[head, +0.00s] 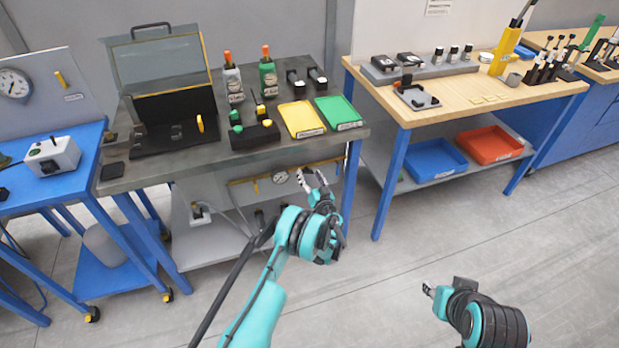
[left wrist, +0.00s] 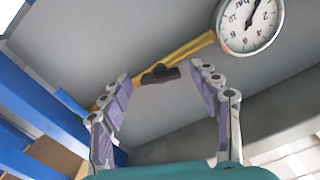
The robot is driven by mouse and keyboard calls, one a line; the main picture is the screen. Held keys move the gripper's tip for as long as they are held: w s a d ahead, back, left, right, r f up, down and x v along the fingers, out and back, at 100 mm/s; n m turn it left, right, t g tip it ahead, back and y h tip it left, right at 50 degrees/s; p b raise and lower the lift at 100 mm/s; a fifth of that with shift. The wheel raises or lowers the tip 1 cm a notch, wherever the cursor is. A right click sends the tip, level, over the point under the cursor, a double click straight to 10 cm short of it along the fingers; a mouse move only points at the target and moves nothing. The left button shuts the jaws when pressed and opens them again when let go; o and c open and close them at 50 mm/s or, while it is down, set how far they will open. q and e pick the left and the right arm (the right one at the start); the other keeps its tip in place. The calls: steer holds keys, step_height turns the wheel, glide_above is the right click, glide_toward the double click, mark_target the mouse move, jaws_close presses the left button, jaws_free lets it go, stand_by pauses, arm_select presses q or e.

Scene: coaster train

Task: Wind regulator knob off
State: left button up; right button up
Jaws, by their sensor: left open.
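The regulator knob (left wrist: 161,73) is a small dark piece on a yellow pipe (left wrist: 190,50) in the left wrist view. It shows between my left fingertips, beyond them, with a gap on both sides. A round white pressure gauge (left wrist: 250,22) sits to its upper right, and the gauge also shows in the head view (head: 280,177). My left gripper (head: 311,177) is open and empty in front of the bench's underside, just right of the gauge. The knob cannot be made out clearly in the head view. My right gripper (head: 430,290) is low at the right, over the floor, its fingers too small to judge.
The grey bench top (head: 185,160) above holds an open black case, bottles, and yellow and green trays. A blue bench leg (head: 352,180) stands close right of my left gripper. A wooden-topped table (head: 450,100) is further right. The floor at right is clear.

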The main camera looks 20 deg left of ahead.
arm_select(q)
steer(key=shift+w+a, duration=0.1)
steer(key=shift+w, duration=0.1)
steer(key=c, duration=1.2)
steer(key=shift+o, duration=0.2)
steer(key=shift+n, duration=2.2)
steer(key=o, duration=1.2)
steer(key=shift+c, duration=0.2)
